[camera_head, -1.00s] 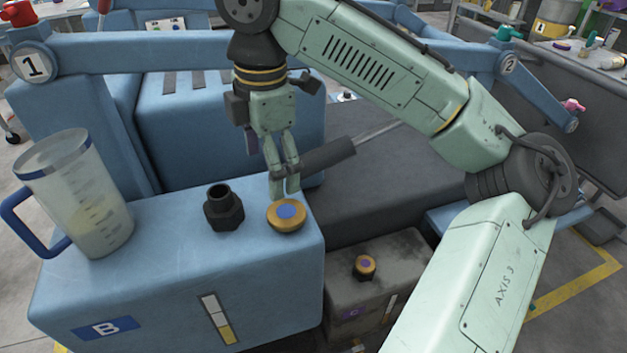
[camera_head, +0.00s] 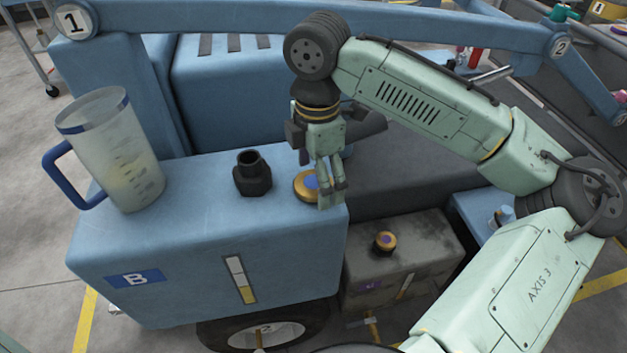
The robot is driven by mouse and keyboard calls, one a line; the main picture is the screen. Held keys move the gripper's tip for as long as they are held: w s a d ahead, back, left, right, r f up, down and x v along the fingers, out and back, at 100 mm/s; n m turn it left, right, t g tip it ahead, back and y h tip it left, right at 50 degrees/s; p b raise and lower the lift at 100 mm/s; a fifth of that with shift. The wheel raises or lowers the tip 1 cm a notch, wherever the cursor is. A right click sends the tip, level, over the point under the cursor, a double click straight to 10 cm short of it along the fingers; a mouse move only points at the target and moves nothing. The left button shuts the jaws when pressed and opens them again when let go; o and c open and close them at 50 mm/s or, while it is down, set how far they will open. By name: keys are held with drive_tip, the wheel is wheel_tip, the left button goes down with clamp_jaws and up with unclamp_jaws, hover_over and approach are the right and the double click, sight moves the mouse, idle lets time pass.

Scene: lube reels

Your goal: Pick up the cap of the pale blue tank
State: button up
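The pale blue tank (camera_head: 195,265), marked B, stands at the left centre. A yellow-orange cap with a blue-purple centre (camera_head: 302,188) sits on its top, near the right edge. The black threaded neck (camera_head: 252,174) is just left of this cap. My gripper (camera_head: 332,195) points down at the cap's right side, its fingers covering part of the cap in this view. The fingers look close together, but I see them at an angle; neither the gap between them nor contact with the cap is clear.
A clear jug with a blue handle (camera_head: 118,160) stands on the tank's left end. A dark grey tank (camera_head: 400,262) with a smaller orange cap (camera_head: 385,242) is at the lower right. A blue beam (camera_head: 200,48) crosses behind my arm.

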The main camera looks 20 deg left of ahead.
drive_tip(key=shift+f, duration=0.2)
drive_tip(key=c, duration=1.4)
drive_tip(key=shift+r, duration=0.2)
